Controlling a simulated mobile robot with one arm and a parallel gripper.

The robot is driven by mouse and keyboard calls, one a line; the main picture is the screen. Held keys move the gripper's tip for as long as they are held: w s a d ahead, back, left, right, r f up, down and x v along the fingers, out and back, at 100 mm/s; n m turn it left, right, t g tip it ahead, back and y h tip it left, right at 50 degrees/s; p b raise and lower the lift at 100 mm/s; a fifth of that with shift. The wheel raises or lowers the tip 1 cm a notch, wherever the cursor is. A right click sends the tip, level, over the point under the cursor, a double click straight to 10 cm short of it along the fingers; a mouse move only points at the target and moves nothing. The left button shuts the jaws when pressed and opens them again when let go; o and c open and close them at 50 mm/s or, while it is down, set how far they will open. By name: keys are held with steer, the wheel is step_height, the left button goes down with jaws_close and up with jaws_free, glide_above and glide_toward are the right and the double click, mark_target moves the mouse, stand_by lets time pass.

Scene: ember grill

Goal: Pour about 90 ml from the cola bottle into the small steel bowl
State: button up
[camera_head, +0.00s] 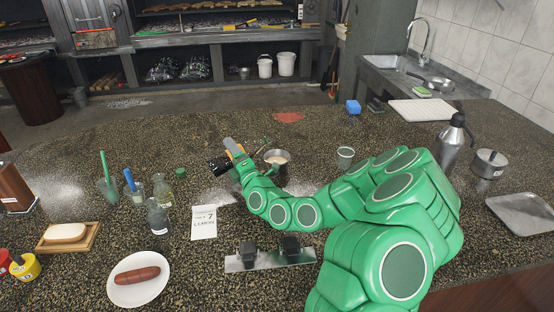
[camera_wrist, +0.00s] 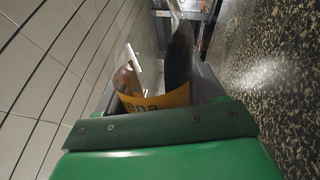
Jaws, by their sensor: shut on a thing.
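My gripper (camera_head: 235,154) is shut on a bottle with a yellow-orange label, which I take as the cola bottle (camera_wrist: 167,100). In the head view, the bottle's dark end (camera_head: 217,165) juts out left of my fingers, and the bottle looks tipped well over. My wrist and fingers hide much of the rest, so I cannot tell where its mouth points. The small steel bowl (camera_head: 277,157) stands just right of my gripper, with something pale inside. No stream of liquid shows. The wrist view shows the label between the jaws, not the bowl.
A paper cup (camera_head: 345,157) stands right of the bowl. A plate with a sausage (camera_head: 138,291) and a metal stand (camera_head: 270,261) lie near the front. The counter's back middle is mostly clear.

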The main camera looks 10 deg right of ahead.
steer(key=shift+s+a+f+n+g, duration=0.1)
steer(key=shift+a+f+n+g, duration=0.05)
steer(key=shift+n, duration=0.4)
steer(key=shift+a+f+n+g, duration=0.15)
steer(key=shift+n, duration=0.4)
stand_by(1.7)
